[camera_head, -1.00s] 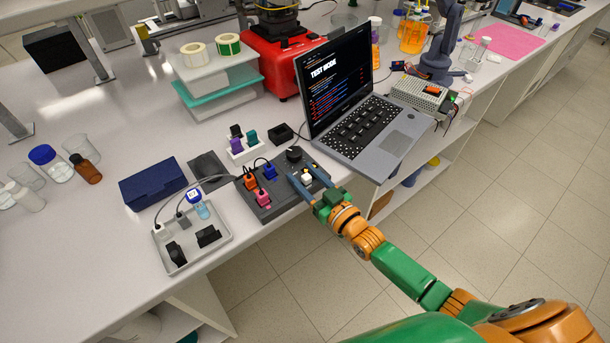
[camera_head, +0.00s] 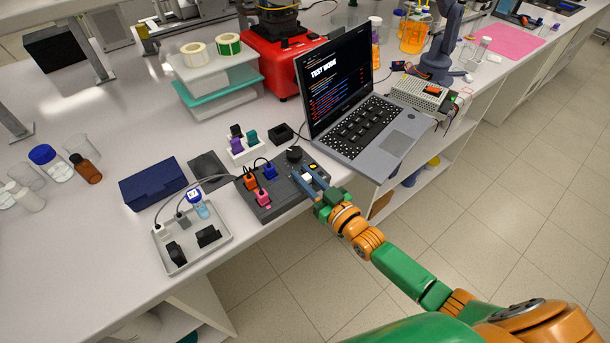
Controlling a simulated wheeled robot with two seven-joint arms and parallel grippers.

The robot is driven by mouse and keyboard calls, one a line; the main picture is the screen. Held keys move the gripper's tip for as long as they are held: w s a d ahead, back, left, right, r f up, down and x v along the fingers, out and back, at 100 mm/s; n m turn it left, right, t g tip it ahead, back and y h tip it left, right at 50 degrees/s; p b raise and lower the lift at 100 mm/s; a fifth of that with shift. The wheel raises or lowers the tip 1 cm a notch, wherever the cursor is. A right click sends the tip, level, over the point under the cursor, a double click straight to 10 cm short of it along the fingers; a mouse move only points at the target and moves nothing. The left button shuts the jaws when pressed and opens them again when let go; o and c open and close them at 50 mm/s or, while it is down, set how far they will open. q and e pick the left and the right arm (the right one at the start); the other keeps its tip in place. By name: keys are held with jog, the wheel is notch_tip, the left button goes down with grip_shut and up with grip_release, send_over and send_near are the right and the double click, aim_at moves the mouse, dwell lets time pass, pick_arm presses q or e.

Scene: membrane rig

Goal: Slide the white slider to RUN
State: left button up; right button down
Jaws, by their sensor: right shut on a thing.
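The white slider (camera_head: 308,180) is on the right part of the dark control box (camera_head: 279,211) at the bench's front edge. My right gripper (camera_head: 305,177) reaches in from the lower right, its two blue-grey fingers shut on the slider from both sides. Only a small part of the slider shows between the fingers. Any RUN marking is hidden or too small to read. My left gripper is not in view.
Orange, pink and blue plugs (camera_head: 269,171) and a black knob (camera_head: 294,154) stand on the box near my fingers. A yellow spot (camera_head: 313,166) shows beyond them. An open laptop (camera_head: 383,141) reading "TEST MODE" stands right, a grey tray (camera_head: 188,262) left.

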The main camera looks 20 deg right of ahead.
aim_at(319, 172)
jog(key=shift+f, duration=0.1)
dwell(0.6)
jog(key=shift+w+d+f+b, duration=0.1)
jog(key=shift+d+b, duration=0.2)
jog(key=shift+w+d+b, duration=0.2)
jog(key=shift+d+b, duration=0.1)
jog(key=shift+d, duration=0.3)
jog(key=shift+w+d+b, duration=0.2)
jog(key=shift+d+b, duration=0.1)
jog(key=shift+d, duration=0.25)
jog(key=shift+w+d, duration=0.1)
jog(key=shift+d, duration=0.25)
jog(key=shift+r, duration=0.2)
jog(key=c, duration=1)
grip_release()
jog(key=shift+o, duration=1.4)
jog(key=shift+d, duration=0.2)
